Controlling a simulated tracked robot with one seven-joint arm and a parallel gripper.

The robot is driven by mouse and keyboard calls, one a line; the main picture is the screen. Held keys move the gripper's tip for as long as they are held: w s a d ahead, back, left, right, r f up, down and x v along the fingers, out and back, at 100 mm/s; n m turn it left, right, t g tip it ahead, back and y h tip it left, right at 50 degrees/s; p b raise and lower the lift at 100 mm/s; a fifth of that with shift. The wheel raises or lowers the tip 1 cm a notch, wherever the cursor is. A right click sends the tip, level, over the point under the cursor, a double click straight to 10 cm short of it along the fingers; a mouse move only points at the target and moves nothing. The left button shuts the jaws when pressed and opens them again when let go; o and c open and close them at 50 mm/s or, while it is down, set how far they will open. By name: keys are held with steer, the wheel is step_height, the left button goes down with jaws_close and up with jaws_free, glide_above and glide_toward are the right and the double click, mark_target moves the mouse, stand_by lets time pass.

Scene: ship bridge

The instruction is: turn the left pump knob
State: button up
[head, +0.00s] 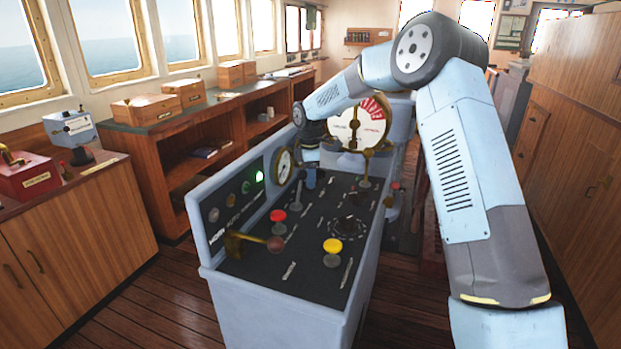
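The console (232,284) is pale blue-grey with a dark sloped top. Two dark round knobs, one farther back (359,199) and one nearer (348,226), sit on its right half. The nearer one has a ring of pale marks around it. The labels are too small to read, so I cannot tell which is the left pump knob. My arm reaches over from the right and bends down to the console's far left. My gripper (309,166) is small and dark there, near a small blue part (310,178). I cannot make out its fingers or any contact.
A red button (278,216), a yellow button (333,246) and a brass lever (237,242) with a brown ball stand up from the console. A gauge (283,166) and a lit green lamp (259,177) are on its left panel. A telegraph dial (374,124) stands behind.

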steer(key=shift+c, duration=0.3)
jaws_close()
steer(key=shift+d, duration=0.2)
steer(key=shift+a, duration=0.15)
